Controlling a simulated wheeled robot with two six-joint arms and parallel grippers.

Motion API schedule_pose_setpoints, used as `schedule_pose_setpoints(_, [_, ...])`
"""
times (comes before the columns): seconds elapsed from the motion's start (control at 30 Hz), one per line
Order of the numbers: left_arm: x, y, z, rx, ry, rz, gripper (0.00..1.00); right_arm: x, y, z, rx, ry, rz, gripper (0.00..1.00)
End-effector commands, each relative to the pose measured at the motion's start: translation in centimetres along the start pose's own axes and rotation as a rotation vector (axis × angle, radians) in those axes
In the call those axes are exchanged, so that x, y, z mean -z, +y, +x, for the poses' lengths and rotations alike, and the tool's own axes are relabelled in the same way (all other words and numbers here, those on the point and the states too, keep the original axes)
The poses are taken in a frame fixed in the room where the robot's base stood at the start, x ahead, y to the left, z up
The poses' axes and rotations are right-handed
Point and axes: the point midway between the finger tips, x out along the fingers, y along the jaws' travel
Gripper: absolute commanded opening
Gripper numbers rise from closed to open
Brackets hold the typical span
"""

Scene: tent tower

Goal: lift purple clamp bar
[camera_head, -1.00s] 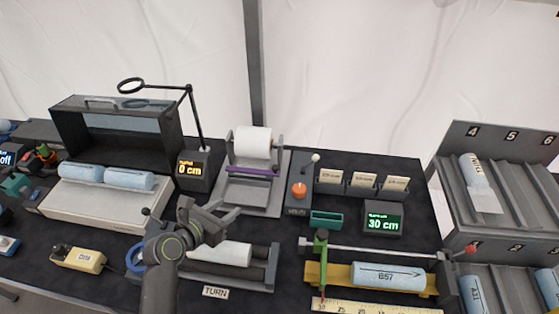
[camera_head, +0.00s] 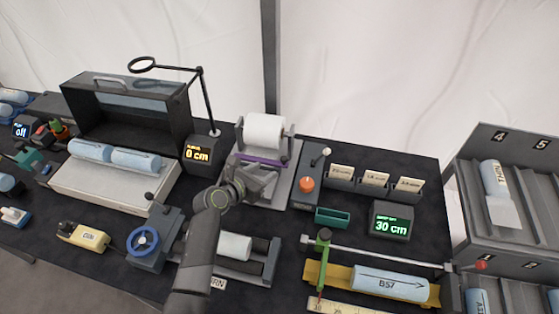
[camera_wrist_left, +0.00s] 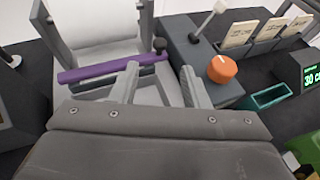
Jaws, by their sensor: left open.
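The purple clamp bar (camera_head: 256,158) lies across the front of a grey roll stand, below a white roll (camera_head: 265,130). In the left wrist view the purple bar (camera_wrist_left: 95,70) runs across the upper left, and a black knob (camera_wrist_left: 160,44) shows at its right end. My left gripper (camera_head: 266,172) is just in front of the bar and partly covers the stand. Its two fingers (camera_wrist_left: 158,82) are apart, with nothing between them. The fingertips look close to the bar's right part; I cannot tell whether they touch it. My right gripper is not in view.
Right of the stand is a box with an orange knob (camera_head: 307,184) and a lever. Several card holders, a teal tray (camera_head: 333,217) and a 30 cm display (camera_head: 390,222) stand further right. A black magnifier stand (camera_head: 208,100) rises to the left.

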Motion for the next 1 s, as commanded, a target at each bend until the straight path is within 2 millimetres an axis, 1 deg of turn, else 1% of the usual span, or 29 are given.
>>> schedule_pose_setpoints(0.1, [0.0,0.0,1.8,0.002,0.001,0.0,0.42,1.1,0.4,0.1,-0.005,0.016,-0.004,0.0])
schedule_pose_setpoints(0.17, [0.0,0.0,2.6,0.001,0.001,0.001,0.42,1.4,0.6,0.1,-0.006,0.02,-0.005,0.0])
schedule_pose_setpoints(0.4, [0.0,0.0,5.8,0.001,0.001,0.001,0.42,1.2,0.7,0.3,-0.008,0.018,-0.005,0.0])
schedule_pose_setpoints(0.6, [0.1,0.0,8.0,0.001,0.0,0.001,0.42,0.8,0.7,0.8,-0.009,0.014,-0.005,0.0])
schedule_pose_setpoints(0.8, [0.0,0.0,9.1,0.0,0.0,0.0,0.42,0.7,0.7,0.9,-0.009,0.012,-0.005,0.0])
schedule_pose_setpoints(1.0, [0.0,0.0,9.3,0.0,0.0,0.0,0.42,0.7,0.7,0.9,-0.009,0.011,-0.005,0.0])
